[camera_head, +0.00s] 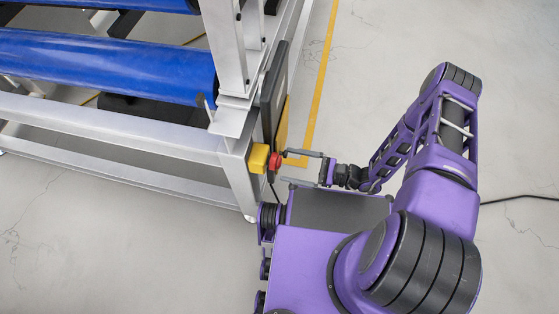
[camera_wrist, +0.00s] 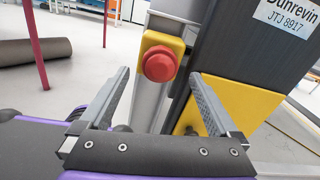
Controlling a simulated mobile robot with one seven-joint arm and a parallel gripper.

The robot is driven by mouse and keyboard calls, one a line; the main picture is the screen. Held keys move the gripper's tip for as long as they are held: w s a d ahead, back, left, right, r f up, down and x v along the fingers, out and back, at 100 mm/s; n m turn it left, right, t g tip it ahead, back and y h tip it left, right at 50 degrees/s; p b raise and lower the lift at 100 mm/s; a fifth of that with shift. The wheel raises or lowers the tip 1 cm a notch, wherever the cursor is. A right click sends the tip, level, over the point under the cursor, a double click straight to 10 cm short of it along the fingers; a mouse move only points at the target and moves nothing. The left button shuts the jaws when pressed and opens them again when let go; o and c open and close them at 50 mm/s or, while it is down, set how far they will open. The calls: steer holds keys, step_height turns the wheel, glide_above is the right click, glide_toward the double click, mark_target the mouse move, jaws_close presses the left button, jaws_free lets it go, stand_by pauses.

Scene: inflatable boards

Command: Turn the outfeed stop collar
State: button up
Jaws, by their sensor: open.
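The outfeed stop is a yellow box (camera_head: 258,158) with a round red button (camera_head: 275,161), fixed on the end leg of the machine frame. In the wrist view the red button (camera_wrist: 159,64) faces me on its yellow housing (camera_wrist: 157,40). The gripper (camera_wrist: 159,74) is open and empty, one finger to the left and one to the right of the button, with visible gaps on both sides.
A dark panel (camera_wrist: 225,45) with a yellow lower part (camera_wrist: 238,108) stands close to the right finger. Blue rollers (camera_head: 110,65) lie in the metal frame (camera_head: 110,127) at left. A yellow line (camera_head: 322,75) marks the floor. Open floor (camera_head: 480,50) lies at right.

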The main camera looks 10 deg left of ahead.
mark_target(279, 164)
steer(key=shift+w+a, duration=0.15)
steer(key=shift+a, duration=1.95)
steer(key=c, duration=1.4)
steer(key=shift+f+m, duration=0.1)
steer(key=shift+m, duration=0.2)
steer(key=shift+m+b, duration=0.75)
steer(key=shift+m, duration=0.15)
steer(key=shift+m+b, duration=0.75)
steer(key=shift+m, duration=1.15)
